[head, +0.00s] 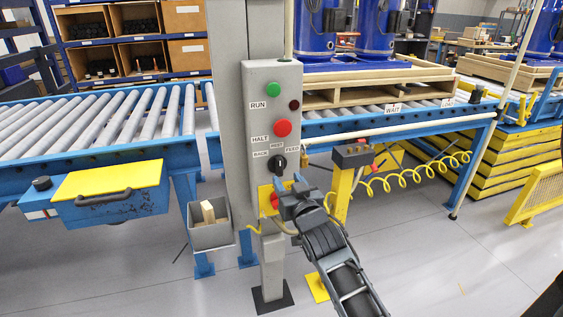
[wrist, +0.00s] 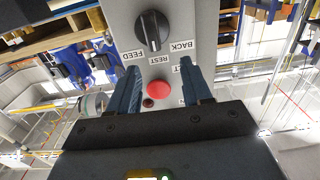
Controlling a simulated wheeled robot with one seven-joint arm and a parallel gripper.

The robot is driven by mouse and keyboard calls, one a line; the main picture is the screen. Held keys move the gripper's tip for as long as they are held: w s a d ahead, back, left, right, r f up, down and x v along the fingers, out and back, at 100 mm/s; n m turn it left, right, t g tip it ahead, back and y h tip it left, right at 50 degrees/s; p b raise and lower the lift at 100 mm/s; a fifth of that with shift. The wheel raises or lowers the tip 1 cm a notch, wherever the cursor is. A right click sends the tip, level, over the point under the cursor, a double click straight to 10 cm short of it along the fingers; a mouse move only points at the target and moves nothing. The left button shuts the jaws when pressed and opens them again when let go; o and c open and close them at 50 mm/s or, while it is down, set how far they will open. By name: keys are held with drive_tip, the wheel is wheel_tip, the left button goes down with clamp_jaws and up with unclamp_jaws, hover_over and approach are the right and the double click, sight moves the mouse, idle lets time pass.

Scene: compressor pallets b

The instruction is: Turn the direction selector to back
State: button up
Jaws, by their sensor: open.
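The direction selector is a black round knob (head: 277,163) low on the grey control box (head: 262,75). It also shows at the top of the wrist view (wrist: 152,26). Labels read BACK, REST and FEED. In the wrist view its white pointer line points at REST. My gripper (head: 289,184) is open and empty, just below and in front of the knob in the head view. In the wrist view its two fingers (wrist: 162,70) stand apart and I see no contact with the knob. The exact gap in depth is hard to tell.
A red HALT button (head: 282,128), a green RUN button (head: 246,91) and a dark red lamp (head: 294,105) sit above the knob. A yellow plate (head: 265,197) with a red part is below. A grey bin (head: 213,232) hangs at left; a yellow post (head: 341,193) stands right.

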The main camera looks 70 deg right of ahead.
sight(280, 161)
drive_tip(key=shift+s+d+r+p+x, duration=0.1)
drive_tip(key=shift+s+p+x, duration=0.1)
drive_tip(key=shift+x, duration=1.25)
drive_tip(key=shift+s+d+r+p+x, duration=0.1)
drive_tip(key=shift+d+p+x, duration=0.1)
drive_tip(key=shift+x, duration=1.2)
drive_tip(key=shift+s+d+r+p+x, duration=0.1)
drive_tip(key=shift+p+x, duration=0.1)
drive_tip(key=shift+x, duration=1.25)
drive_tip(key=shift+c, duration=0.4)
clamp_jaws()
